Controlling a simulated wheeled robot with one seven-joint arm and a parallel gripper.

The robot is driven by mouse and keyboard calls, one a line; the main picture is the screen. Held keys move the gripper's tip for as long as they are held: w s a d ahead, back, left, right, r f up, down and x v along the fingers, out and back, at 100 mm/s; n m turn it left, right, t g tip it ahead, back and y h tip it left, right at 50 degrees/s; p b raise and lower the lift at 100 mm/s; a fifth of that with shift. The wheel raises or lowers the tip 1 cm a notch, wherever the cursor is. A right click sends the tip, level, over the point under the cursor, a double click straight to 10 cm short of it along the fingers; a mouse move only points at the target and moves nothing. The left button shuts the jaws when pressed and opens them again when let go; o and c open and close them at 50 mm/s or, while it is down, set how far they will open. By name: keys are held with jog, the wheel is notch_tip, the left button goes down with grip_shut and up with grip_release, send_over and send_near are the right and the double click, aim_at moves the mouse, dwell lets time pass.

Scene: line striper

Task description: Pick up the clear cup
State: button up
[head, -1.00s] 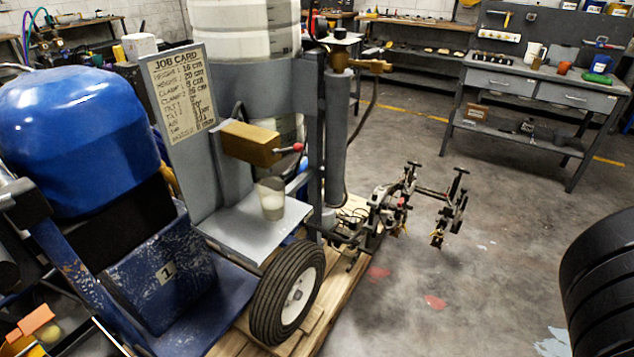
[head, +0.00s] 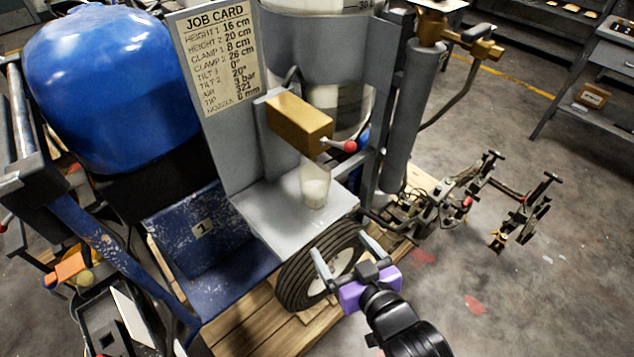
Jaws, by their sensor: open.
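The clear cup (head: 315,187) stands upright on the grey metal shelf (head: 275,222) of the line striper. It holds something whitish in its lower part. A brass-coloured block (head: 299,124) with a red-tipped lever is above it and slightly to the left. My gripper (head: 346,243) is open and empty, with its purple body below and right of the cup. Its two grey fingers point up towards the shelf, in front of the wheel in the picture, apart from the cup.
A grey upright panel with a job card (head: 219,59) rises left of the cup. A black-tyred wheel (head: 292,276) is below the shelf. A grey cylinder (head: 408,115) stands to the right. A blue tank (head: 112,75) is at the left. Open floor (head: 560,280) lies to the right.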

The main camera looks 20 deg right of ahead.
jog(key=p, duration=0.1)
send_near(310, 174)
jog(key=shift+w+f+m+h, duration=0.3)
jog(key=shift+w+f+h, duration=0.1)
jog(key=shift+w+f, duration=0.25)
jog(key=shift+w, duration=0.3)
jog(key=p+x, duration=0.1)
jog(key=x, duration=0.6)
jog(key=shift+w+r, duration=0.15)
jog(key=shift+w, duration=0.1)
jog(key=shift+a+r, duration=0.1)
jog(key=c, duration=1.8)
